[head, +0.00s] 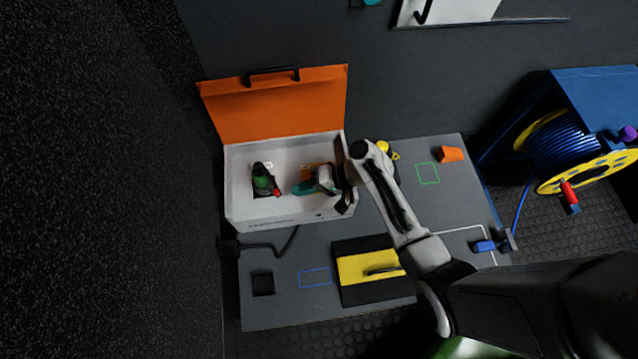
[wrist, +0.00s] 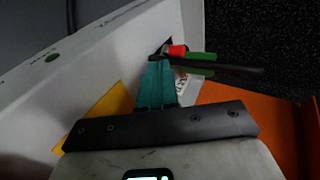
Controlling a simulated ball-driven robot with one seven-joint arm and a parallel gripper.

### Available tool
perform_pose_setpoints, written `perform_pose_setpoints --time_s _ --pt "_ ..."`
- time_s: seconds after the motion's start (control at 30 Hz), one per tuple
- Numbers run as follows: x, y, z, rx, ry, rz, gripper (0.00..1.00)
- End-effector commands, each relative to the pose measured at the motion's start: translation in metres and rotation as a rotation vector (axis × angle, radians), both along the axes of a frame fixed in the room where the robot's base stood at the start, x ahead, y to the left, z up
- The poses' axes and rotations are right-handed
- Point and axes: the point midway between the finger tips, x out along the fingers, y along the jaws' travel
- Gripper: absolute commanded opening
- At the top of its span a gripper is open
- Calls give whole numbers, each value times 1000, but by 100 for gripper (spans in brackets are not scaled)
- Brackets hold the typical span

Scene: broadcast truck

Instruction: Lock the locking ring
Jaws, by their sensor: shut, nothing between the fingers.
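The green and black fitting (head: 262,178) with a red tip (head: 277,192) is inside the white box. I take it to be the part with the locking ring, but I cannot make out a separate ring. My gripper (head: 297,189) is inside the box, just right of the red tip, with its teal fingers together and empty. In the wrist view, the fingertips (wrist: 160,58) are close to the red piece (wrist: 177,50), with green parts (wrist: 198,57) and a black bar (wrist: 235,68) beyond. I cannot tell whether they touch.
The white box (head: 270,218) has an open orange lid (head: 275,105), and its walls surround my gripper. A yellow and black panel (head: 358,268) and an orange block (head: 451,154) are on the grey bench. A blue cable reel (head: 560,145) stands at the right.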

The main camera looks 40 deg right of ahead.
Motion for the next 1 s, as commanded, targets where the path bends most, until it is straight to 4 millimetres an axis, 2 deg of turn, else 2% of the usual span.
perform_pose_setpoints --time_s 0.1,0.3,1.0 --pt "11 13 0 -1 -3 3 0" --pt "20 24 1 -1 -3 2 0" --pt "18 30 3 0 -1 -51 0"
